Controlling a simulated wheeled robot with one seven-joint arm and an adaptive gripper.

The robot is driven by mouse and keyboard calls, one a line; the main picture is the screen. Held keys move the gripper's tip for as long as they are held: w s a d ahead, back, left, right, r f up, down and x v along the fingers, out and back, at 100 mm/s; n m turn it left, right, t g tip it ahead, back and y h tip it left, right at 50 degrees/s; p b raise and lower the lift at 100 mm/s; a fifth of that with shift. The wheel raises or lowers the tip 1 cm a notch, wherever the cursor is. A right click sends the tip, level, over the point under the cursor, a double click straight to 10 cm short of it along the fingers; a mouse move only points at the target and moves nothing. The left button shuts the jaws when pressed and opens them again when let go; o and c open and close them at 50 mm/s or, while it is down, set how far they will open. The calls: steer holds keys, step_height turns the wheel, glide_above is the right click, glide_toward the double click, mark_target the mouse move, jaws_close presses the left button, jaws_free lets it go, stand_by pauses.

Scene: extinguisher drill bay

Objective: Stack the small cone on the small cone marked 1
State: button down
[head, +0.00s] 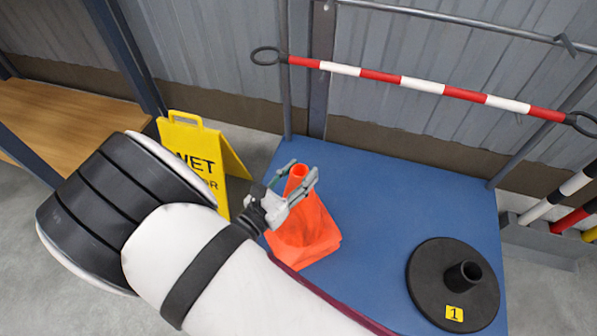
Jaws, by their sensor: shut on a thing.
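An orange cone (308,224) is over the left part of the blue mat, upright or nearly so. My gripper (299,180) is shut on its upper part, one finger on each side of the open tip. My arm hides the cone's lower left side, and I cannot tell whether its base touches the mat or something beneath it. The only mark "1" I see is on a yellow label (454,313) on a black round base (428,272) with a short open socket, on the mat at the right. No separate cone marked 1 can be made out.
The blue mat (375,200) is bare between the cone and the black base. A yellow wet-floor sign (229,160) stands left of the mat. A red-and-white bar (421,85) spans the back. A wooden shelf (60,120) is at left, a rack with striped poles (560,197) at right.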

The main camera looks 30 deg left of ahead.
steer(key=shift+f+b, duration=1.35)
steer(key=shift+f, duration=0.7)
steer(key=c, duration=0.9)
jaws_free()
steer(key=shift+r, duration=0.1)
steer(key=shift+o, duration=0.2)
step_height(320, 180, up, 10)
